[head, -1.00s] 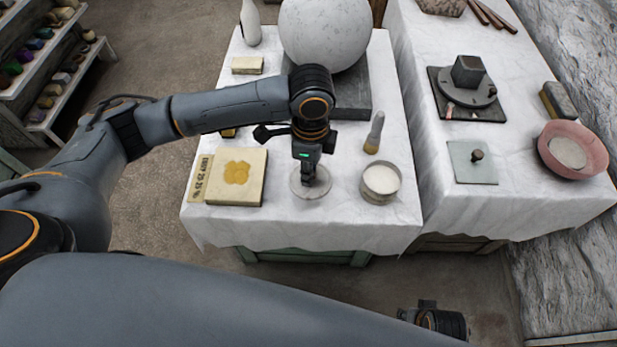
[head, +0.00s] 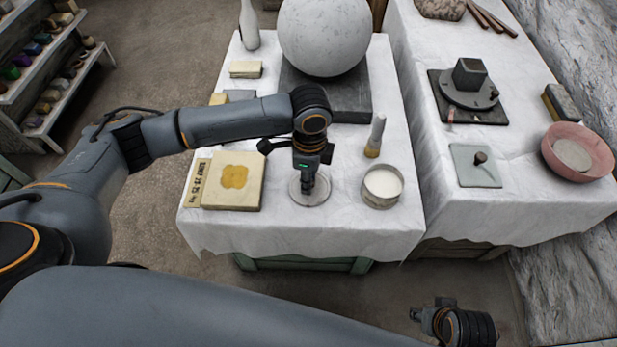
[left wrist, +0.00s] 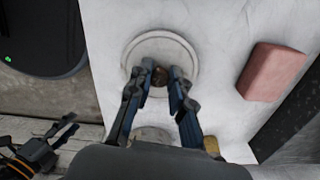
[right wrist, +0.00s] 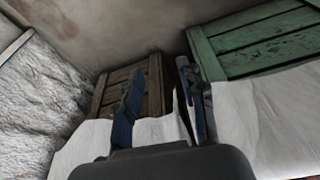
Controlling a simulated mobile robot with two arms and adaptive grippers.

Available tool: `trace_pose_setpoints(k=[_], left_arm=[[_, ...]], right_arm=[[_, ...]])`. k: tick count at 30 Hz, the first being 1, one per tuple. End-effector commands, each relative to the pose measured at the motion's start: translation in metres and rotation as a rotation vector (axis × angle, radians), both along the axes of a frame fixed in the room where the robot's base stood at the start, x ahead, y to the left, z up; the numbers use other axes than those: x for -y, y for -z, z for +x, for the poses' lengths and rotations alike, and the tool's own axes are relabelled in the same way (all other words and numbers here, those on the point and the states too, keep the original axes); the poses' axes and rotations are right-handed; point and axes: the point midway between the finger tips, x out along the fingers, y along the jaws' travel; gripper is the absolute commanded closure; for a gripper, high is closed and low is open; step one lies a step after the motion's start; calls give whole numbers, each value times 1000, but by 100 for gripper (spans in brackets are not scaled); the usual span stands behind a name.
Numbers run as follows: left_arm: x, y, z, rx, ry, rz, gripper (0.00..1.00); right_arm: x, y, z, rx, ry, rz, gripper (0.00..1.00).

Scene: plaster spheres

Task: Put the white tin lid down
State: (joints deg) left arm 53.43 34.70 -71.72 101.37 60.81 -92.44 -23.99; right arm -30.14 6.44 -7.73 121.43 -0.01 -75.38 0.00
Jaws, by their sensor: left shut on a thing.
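The white tin lid (head: 320,197) is a pale round disc over the front of the near white-draped table (head: 290,228). Its dark knob (left wrist: 160,76) shows in the left wrist view. My left gripper (head: 307,188) comes down from above and is shut on that knob; its fingers (left wrist: 158,74) lie on either side of it. The lid looks level, at or just above the cloth; I cannot tell if it touches. An open tin (head: 383,184) with white contents stands to its right. My right gripper (right wrist: 160,72) is open and empty, low in front of the tables.
A yellow-stained block (head: 235,180) with a lettered strip (head: 197,184) lies left of the lid. A brush (head: 375,137) stands behind the tin. A large speckled sphere (head: 324,35) rests on a dark slab (head: 350,96). Bare cloth lies between lid and front edge.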

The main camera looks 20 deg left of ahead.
Motion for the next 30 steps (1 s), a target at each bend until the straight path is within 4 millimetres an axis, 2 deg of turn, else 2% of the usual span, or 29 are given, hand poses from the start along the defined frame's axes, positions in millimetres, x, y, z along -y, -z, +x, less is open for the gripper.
trace_pose_setpoints(k=[2,3,6,17,20,30], left_arm=[[0,1,0,-1,0,0,100],[0,2,0,-1,0,0,76],[0,2,0,0,0,0,57],[0,0,0,1,0,0,57],[0,-10,0,2,1,-1,57],[1,-76,2,2,0,-1,57]], right_arm=[[0,3,0,-2,0,0,60],[0,4,0,-4,0,-1,60],[0,4,0,-2,0,0,60],[0,5,0,-4,0,-1,60],[-1,1,0,-1,-1,1,60],[-1,66,-10,-41,-7,-2,60]])
